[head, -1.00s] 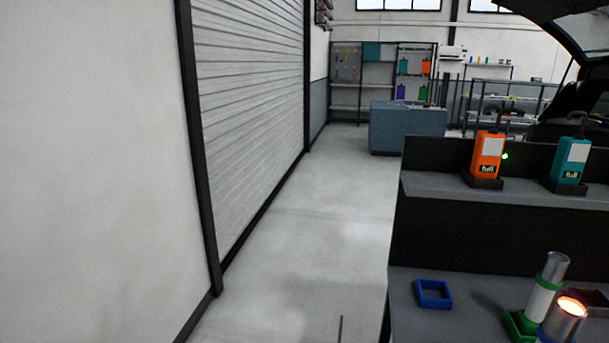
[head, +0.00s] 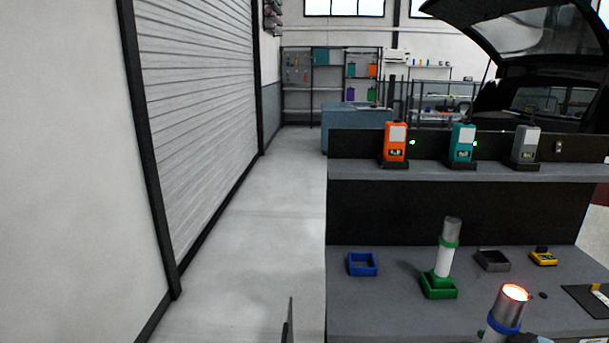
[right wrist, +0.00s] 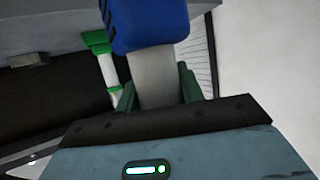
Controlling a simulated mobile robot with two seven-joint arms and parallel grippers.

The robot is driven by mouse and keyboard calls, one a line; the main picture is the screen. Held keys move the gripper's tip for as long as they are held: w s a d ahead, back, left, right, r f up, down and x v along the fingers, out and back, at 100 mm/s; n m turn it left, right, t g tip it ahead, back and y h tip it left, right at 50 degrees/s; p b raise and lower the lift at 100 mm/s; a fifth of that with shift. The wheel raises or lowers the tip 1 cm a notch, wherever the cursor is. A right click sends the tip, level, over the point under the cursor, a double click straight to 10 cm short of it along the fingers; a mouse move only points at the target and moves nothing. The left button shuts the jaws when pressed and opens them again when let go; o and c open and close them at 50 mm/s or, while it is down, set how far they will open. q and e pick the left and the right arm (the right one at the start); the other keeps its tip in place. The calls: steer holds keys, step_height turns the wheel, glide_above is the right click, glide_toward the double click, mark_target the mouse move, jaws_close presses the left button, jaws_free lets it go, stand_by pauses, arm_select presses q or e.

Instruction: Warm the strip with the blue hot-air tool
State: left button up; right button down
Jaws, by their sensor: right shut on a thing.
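The blue hot-air tool (head: 504,318) is at the bottom right of the head view, with a blue ring and a glowing orange nozzle at its top. In the right wrist view its blue part (right wrist: 150,22) and pale grey body (right wrist: 155,78) stand between the fingers of my right gripper (right wrist: 156,92), which is shut on it. My left gripper is not in view. A small pale and yellow piece (head: 601,294) lies on a dark mat (head: 582,303) at the right edge of the head view. I cannot tell if it is the strip.
A similar green tool (head: 444,262) stands upright in a green holder (head: 438,290). An empty blue holder (head: 362,265), a dark holder (head: 492,261) and a yellow device (head: 543,257) are on the bench (head: 400,308). Orange (head: 396,141), teal (head: 462,143) and grey (head: 525,144) units stand on the shelf.

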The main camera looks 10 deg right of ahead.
steer(key=shift+w+a+f+m+h, duration=0.3)
steer(key=shift+a+f+m+h, duration=0.2)
steer(key=shift+f, duration=0.1)
steer(key=shift+w+a+f+m+h, duration=0.3)
steer(key=shift+a+f+m+h, duration=0.1)
steer(key=shift+f+h, duration=0.15)
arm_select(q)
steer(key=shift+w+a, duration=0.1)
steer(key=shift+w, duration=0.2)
arm_select(e)
steer(key=w+a+r, duration=0.2)
steer(key=a, duration=0.5)
steer(key=w+a+r, duration=0.2)
steer(key=w+a, duration=0.1)
steer(key=a, duration=0.4)
steer(key=w+a+r, duration=0.3)
steer(key=a, duration=0.4)
steer(key=shift+a+m+h, duration=0.35)
steer(key=shift+m+h, duration=0.05)
steer(key=shift+h, duration=0.05)
steer(key=shift+r, duration=0.1)
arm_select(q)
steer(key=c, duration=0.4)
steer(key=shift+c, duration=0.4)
arm_select(e)
steer(key=s+f, duration=0.8)
steer(key=s, duration=0.1)
steer(key=shift+s+f, duration=0.35)
steer(key=shift+f, duration=0.05)
